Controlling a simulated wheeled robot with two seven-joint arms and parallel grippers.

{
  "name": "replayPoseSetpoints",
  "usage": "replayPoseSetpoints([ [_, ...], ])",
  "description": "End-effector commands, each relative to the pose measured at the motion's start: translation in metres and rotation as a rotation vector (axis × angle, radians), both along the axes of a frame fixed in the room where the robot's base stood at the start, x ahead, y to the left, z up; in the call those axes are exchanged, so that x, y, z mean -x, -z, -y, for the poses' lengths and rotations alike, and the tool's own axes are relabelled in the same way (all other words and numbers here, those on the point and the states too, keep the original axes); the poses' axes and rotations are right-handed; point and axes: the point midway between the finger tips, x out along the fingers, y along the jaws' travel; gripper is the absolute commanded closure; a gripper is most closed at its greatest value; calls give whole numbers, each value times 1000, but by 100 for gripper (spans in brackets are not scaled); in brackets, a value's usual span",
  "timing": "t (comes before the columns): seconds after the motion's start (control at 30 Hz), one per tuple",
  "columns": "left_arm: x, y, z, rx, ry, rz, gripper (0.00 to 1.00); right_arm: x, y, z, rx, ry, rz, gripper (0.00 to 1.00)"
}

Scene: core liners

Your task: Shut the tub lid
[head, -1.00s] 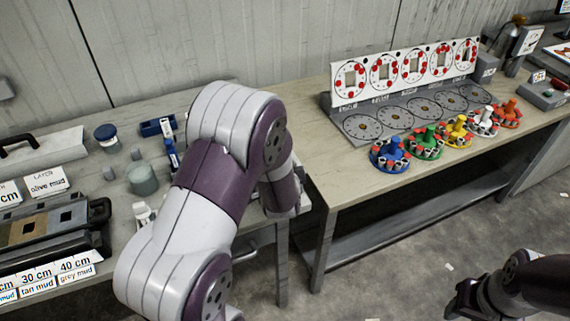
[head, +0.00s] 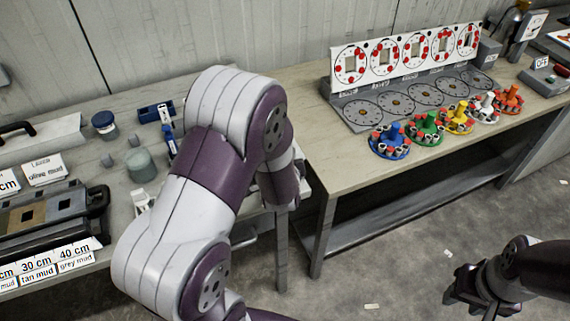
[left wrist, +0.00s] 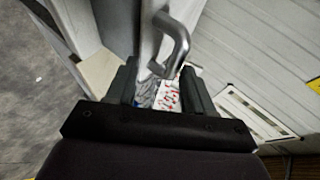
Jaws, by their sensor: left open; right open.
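No tub lid can be made out for certain. On the left bench stand a round grey-green jar (head: 140,166) and a smaller jar with a dark blue top (head: 104,124). My left gripper is hidden behind its own arm in the head view. In the left wrist view, my left gripper (left wrist: 160,74) is open, with a curved grey metal handle (left wrist: 180,42) just beyond and partly between its fingers. A red-and-white patterned thing (left wrist: 168,96) shows between the fingers; contact cannot be told. My right gripper (head: 482,291) is open and empty over the floor at the lower right.
The left bench (head: 100,190) also holds label cards (head: 44,170), a dark core tray (head: 50,215) and blue tools (head: 156,112). The right bench (head: 320,180) carries several coloured carousels (head: 390,142) before a dial panel (head: 405,55). The floor between is mostly clear.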

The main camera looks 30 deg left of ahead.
Motion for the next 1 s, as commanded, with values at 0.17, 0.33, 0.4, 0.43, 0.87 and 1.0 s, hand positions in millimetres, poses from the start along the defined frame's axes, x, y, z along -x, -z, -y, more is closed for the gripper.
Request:
replayPoseSetpoints([
  [0.17, 33, -22, 15, 0, 5, 0, 58, 0, -3, 0, 0, 0, 0, 57],
  [0.33, 67, -48, 31, -2, 7, 7, 58, 0, -10, 0, 0, 0, 0, 57],
  [0.4, 78, -56, 35, -3, 5, 9, 58, 0, -13, 0, 0, 0, 0, 57],
  [0.43, 81, -58, 37, -3, 5, 11, 58, 0, -14, 0, 0, 0, 0, 57],
  [0.87, 91, -63, 40, -4, 1, 13, 58, 0, -15, 0, 0, 0, 0, 57],
  [1.0, 91, -64, 40, -4, 1, 13, 58, 0, -15, 0, 0, 0, 0, 57],
])
